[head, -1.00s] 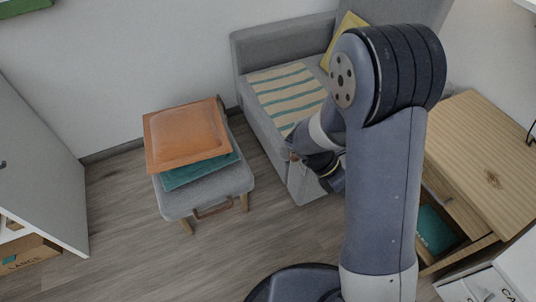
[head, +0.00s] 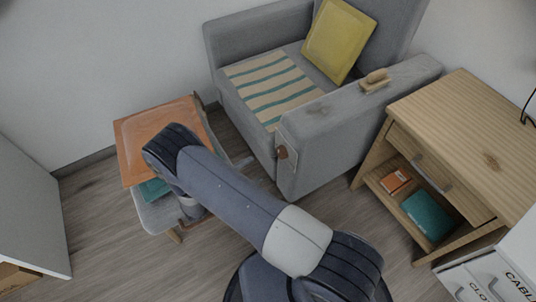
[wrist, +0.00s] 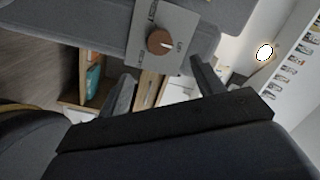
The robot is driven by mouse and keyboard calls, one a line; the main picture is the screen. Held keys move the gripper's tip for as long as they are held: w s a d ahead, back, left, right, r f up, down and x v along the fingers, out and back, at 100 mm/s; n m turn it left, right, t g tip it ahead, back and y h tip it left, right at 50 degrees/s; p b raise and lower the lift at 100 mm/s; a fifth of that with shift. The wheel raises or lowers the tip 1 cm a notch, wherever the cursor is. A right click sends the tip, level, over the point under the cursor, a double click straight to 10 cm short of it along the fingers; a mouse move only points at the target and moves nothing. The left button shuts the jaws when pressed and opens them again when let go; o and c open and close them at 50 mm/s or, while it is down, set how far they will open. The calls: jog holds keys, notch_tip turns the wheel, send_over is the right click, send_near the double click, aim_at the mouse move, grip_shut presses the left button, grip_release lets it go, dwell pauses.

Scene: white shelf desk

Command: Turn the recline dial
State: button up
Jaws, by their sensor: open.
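The recline dial is a round brown knob (wrist: 160,42) with a pale pointer line, on a grey plate (wrist: 183,22) on the side of the armchair. Its pointer appears to face the lettering that looks like "UP". The dial also shows in the head view (head: 282,153) on the front of the grey armchair's (head: 330,140) near armrest. In the wrist view my gripper (wrist: 163,80) is open and empty, its fingers apart and the dial beyond them, between their directions. It does not appear to touch the dial. In the head view my arm hides the gripper.
A yellow pillow (head: 338,40) lies on the armchair. Floor between armchair and table is clear.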

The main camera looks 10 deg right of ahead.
aim_at(279, 155)
jog(key=x, duration=1)
jog(key=shift+d+b, duration=0.3)
jog(key=shift+b, duration=0.1)
jog(key=shift+c, duration=0.5)
jog(key=c, duration=0.9)
